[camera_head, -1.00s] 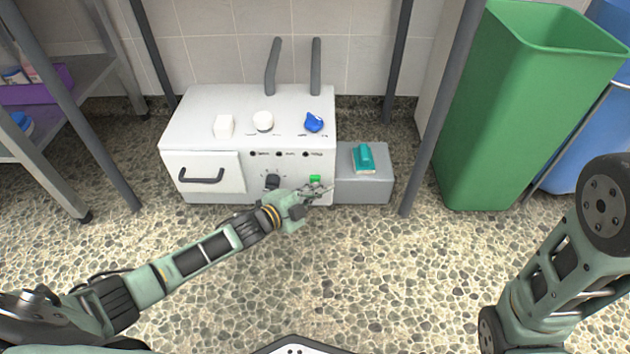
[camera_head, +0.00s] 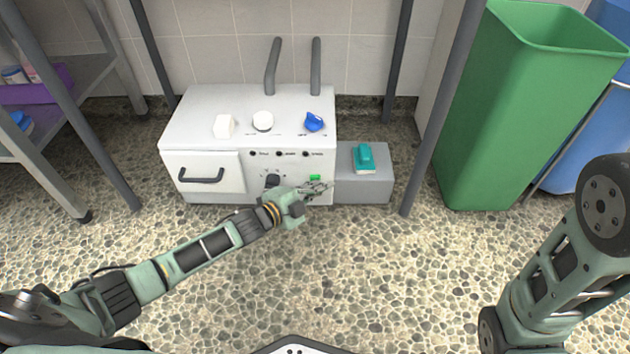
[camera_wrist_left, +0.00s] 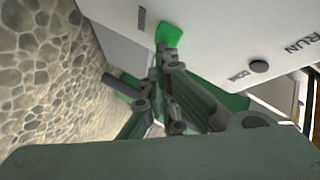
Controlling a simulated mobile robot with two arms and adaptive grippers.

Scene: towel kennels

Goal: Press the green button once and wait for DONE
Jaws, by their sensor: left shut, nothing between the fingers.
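The green button (camera_head: 315,178) is on the front face of the white machine (camera_head: 215,135), low and to the right. It also shows in the left wrist view (camera_wrist_left: 171,36) as a bright green square. My left gripper (camera_head: 325,187) is shut and empty, just in front of and below the button. In the left wrist view its fingertips (camera_wrist_left: 162,50) overlap the button's lower edge; I cannot tell whether they touch it. The DONE lamp (camera_wrist_left: 258,66) looks dark, with RUN lettering near it. My right gripper is out of view.
A grey box (camera_head: 375,189) with a teal item (camera_head: 364,157) stands right of the machine. A grey post (camera_head: 433,125) and a tall green bin (camera_head: 482,130) are farther right. A metal shelf (camera_head: 92,75) is at left. The stone floor in front is clear.

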